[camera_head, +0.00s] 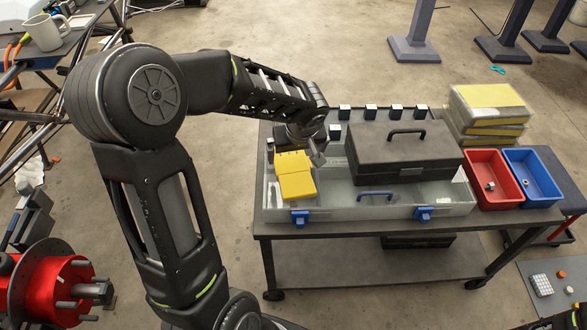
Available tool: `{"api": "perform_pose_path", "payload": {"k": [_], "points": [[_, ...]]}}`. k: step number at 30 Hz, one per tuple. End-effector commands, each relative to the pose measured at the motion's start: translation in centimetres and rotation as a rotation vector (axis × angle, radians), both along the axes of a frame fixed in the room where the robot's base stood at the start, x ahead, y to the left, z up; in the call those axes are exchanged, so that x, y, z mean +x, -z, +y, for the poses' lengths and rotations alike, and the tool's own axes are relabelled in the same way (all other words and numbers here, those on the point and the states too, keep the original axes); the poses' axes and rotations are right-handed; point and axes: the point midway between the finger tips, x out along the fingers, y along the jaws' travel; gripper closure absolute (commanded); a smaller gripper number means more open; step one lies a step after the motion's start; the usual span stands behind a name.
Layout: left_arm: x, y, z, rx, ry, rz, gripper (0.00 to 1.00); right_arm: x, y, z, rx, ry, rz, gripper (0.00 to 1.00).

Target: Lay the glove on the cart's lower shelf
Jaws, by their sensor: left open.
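A yellow item that looks like the glove (296,184) lies in the left part of a clear-grey open case on the cart's top. My left gripper (318,157) is open just above and to the right of its upper end. I cannot tell whether the gripper touches it. The cart's lower shelf (335,268) shows below the top, mostly bare, with a dark case (418,241) at the back towards the right. My right gripper is not in view.
Red (494,179) and blue (531,177) bins and stacked yellow-topped packs (488,110) stand at the right. A red machine part (50,290) is at lower left. Floor shows in front of the cart.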

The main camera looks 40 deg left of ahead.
Motion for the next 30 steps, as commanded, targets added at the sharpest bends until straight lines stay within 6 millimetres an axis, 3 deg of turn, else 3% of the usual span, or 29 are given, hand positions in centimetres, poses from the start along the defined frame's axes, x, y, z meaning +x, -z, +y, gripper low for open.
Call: {"api": "perform_pose_path", "payload": {"k": [5,16,30], "points": [[0.1,0.3,0.1,0.000,0.000,0.001,0.00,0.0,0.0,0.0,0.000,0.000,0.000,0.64],[1.2,4.6,1.4,-0.001,0.000,0.002,0.00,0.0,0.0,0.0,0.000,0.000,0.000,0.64],[1.4,4.8,1.5,0.000,0.000,0.000,0.00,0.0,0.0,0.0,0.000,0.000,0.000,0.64]]}}
